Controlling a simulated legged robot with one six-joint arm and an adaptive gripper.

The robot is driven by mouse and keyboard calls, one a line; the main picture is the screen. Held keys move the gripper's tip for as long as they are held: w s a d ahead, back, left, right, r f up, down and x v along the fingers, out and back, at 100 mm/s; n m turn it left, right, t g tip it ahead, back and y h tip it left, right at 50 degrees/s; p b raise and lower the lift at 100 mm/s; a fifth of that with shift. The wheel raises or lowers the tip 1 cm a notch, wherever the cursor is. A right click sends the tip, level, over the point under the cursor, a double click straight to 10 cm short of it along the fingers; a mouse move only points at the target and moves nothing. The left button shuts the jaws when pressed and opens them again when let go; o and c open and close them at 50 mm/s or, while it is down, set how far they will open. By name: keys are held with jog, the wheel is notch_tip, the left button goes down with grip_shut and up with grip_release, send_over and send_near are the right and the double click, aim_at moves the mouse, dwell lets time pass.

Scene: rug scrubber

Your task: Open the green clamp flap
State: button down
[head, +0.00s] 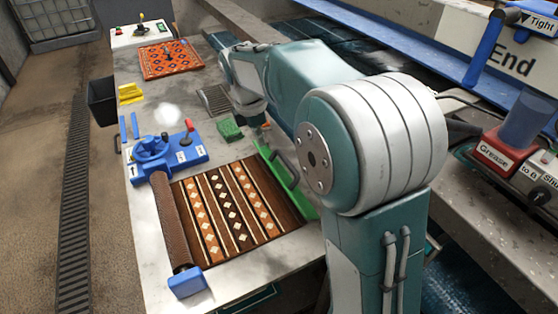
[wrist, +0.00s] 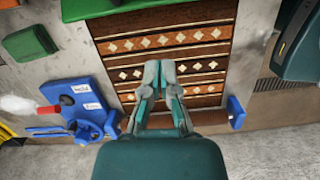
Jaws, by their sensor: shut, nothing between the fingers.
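The green clamp flap (head: 294,189) is a long bar along the far right edge of the striped rug (head: 235,206), with a dark handle (head: 284,160) at it. My arm hides part of that area in the head view. In the wrist view, a piece of the green flap (wrist: 85,9) shows at the top edge; the rest is cut off. My gripper (wrist: 160,70) is shut and empty, over the rug near its rolled end, apart from the flap. In the head view, my arm hides the fingertips.
A blue winding unit (head: 165,158) with a red lever sits beside the rug roll (head: 170,222). A green block (head: 230,129) lies near the flap's far end. An orange rug (head: 170,60) and a black bin (head: 103,100) are farther back.

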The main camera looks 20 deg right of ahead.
jog(key=n, duration=0.1)
send_over(280, 174)
jog(key=a, duration=0.4)
notch_tip(280, 174, down, 10)
jog(key=d, duration=0.3)
jog(key=shift+d, duration=0.4)
jog(key=shift+w+d+r, duration=0.2)
jog(key=shift+d+r, duration=0.05)
jog(key=shift+d, duration=0.3)
jog(key=shift+w+d+r, duration=0.15)
jog(key=shift+d, duration=0.75)
jog(key=shift+w+d, duration=0.15)
jog(key=shift+d, duration=0.6)
jog(key=shift+w+d, duration=0.15)
jog(key=shift+d, duration=0.6)
jog(key=shift+f, duration=0.2)
jog(key=shift+r, duration=0.1)
